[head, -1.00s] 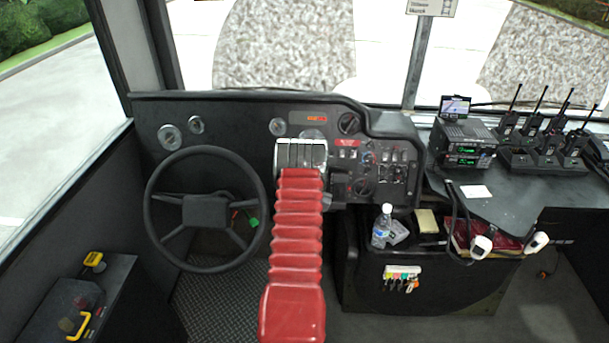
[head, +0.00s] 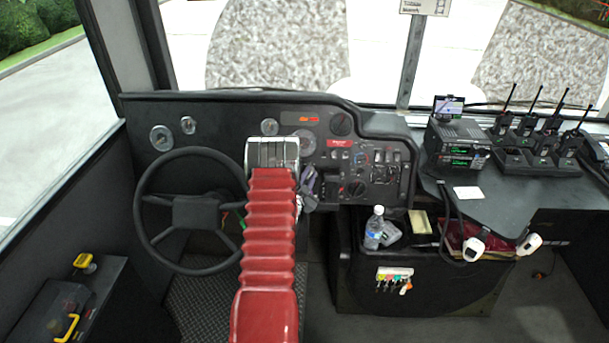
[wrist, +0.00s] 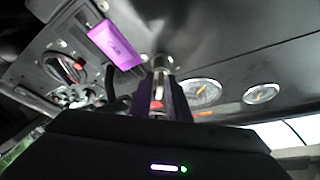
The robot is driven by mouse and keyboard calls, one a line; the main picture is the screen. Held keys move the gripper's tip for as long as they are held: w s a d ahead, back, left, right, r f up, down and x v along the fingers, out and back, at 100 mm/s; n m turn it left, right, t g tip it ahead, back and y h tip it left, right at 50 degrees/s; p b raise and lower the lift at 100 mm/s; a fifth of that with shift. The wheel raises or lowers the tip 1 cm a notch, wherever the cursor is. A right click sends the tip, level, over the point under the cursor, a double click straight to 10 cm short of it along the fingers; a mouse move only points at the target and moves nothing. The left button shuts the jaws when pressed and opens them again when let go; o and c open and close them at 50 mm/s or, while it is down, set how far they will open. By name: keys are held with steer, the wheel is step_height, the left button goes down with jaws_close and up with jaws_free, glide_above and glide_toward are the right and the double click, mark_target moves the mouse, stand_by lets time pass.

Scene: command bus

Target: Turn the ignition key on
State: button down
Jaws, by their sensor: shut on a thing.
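My gripper (wrist: 161,98) shows in the wrist view with its two dark fingers close together at the dashboard. They are shut on a small reddish piece (wrist: 157,104), which appears to be the ignition key. A metal cylinder (wrist: 160,72) stands just beyond the fingertips. The key's shape and angle are mostly hidden by the fingers. In the head view my red arm covers part of the dashboard (head: 225,112). Purple-grey parts (head: 309,182) show just right of the arm, at the lower middle of the panel.
The steering wheel (head: 195,211) is close on the arm's left. Switches and a red label (head: 339,143) are on the right panel. A bottle (head: 374,229) stands on the lower console. Radios (head: 456,143) are further right. Gauges (wrist: 202,92) show near my gripper in the wrist view.

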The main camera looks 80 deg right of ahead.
stand_by(0.3)
steer(key=c, duration=1.9)
jaws_free()
steer(key=shift+a, duration=0.2)
steer(key=a, duration=0.4)
steer(key=w+a, duration=0.1)
steer(key=a, duration=0.4)
steer(key=w+a, duration=0.1)
steer(key=a, duration=0.3)
steer(key=shift+a, duration=0.15)
